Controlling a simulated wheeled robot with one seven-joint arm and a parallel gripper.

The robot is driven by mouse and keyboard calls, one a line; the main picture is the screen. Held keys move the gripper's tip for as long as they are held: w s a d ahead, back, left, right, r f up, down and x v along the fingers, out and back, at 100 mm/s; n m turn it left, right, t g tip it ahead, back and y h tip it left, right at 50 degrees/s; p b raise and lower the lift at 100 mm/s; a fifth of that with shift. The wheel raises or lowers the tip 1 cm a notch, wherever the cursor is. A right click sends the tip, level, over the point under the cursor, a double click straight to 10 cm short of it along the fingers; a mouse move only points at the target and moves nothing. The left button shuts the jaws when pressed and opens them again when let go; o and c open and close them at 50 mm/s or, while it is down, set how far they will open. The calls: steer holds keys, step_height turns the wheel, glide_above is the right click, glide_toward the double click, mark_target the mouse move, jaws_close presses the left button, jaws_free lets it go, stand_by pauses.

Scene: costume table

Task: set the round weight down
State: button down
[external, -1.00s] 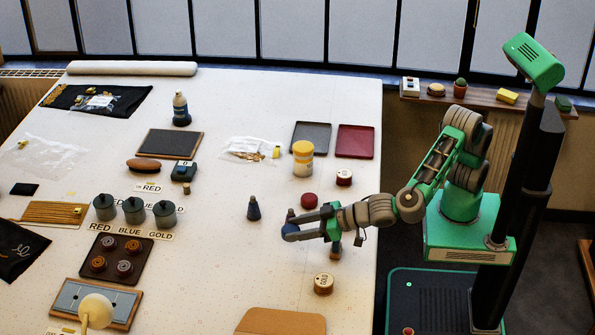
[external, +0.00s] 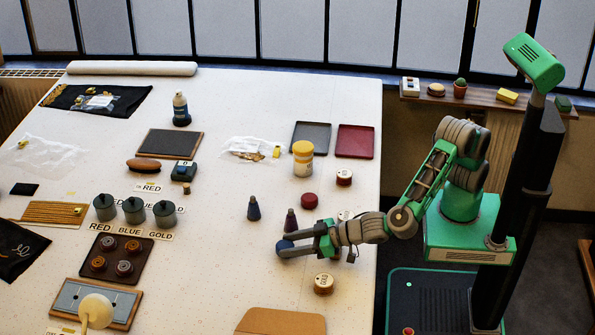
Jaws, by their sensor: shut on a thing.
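The round weight (external: 284,247) is a dark blue ball at the left end of my gripper (external: 287,247). My gripper reaches in from the right, its two fingers pointing left, and is shut on the ball. The ball is low over the white table (external: 220,285); I cannot tell whether it touches the surface. Part of the ball is hidden by the fingers.
A round GOLD-marked tin (external: 324,283) is in front of my gripper. A brown board (external: 281,322) lies nearer. The table left of the ball is clear.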

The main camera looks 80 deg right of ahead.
steer(key=shift+d+f, duration=0.1)
steer(key=shift+f, duration=0.45)
steer(key=c, duration=1.1)
jaws_free()
steer(key=shift+f, duration=0.1)
steer(key=o, duration=0.4)
steer(key=shift+s+d+f, duration=0.1)
steer(key=shift+f, duration=0.1)
steer(key=shift+r, duration=0.1)
steer(key=shift+r+p, duration=0.35)
steer(key=shift+p, duration=0.1)
steer(key=shift+r+p, duration=0.55)
steer(key=shift+p, duration=0.05)
steer(key=b+v, duration=0.2)
steer(key=v, duration=0.9)
steer(key=shift+s+r, duration=0.1)
steer(key=shift+s, duration=0.1)
steer(key=shift+s+r, duration=0.1)
steer(key=shift+s, duration=0.05)
